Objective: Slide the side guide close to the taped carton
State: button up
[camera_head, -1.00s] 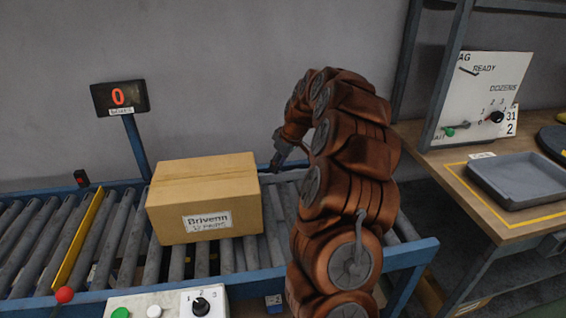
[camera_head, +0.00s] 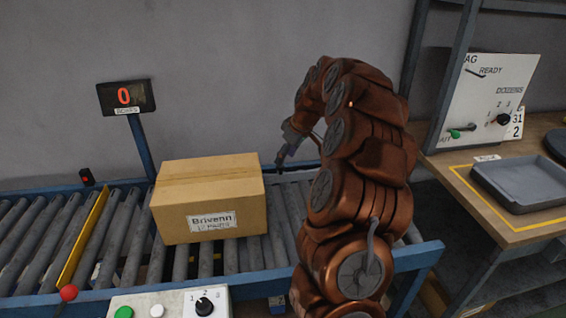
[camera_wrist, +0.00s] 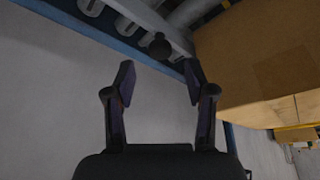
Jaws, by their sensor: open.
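The taped carton (camera_head: 190,220) is a closed brown box with a "Brivenn" label, standing on the roller conveyor. It fills the right of the wrist view (camera_wrist: 250,60). My gripper (camera_head: 280,163) is by the carton's far right corner, near the back rail, apart from the carton. In the wrist view its two fingers (camera_wrist: 159,75) are spread and empty. A dark round knob (camera_wrist: 160,45) shows just beyond and between the fingertips, beside a grey bar (camera_wrist: 150,22). This may be the side guide; most of it is hidden in the head view.
The blue back rail (camera_wrist: 85,30) runs close by my gripper. A yellow bar (camera_head: 84,238) crosses the rollers left of the carton. A red knob (camera_head: 68,293) and a control box (camera_head: 170,303) are in front. A bench with a grey tray (camera_head: 520,182) stands at right.

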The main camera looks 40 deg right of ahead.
jog(key=v, duration=0.7)
jog(key=shift+s+r, duration=0.25)
jog(key=shift+r, duration=0.15)
jog(key=shift+d, duration=0.1)
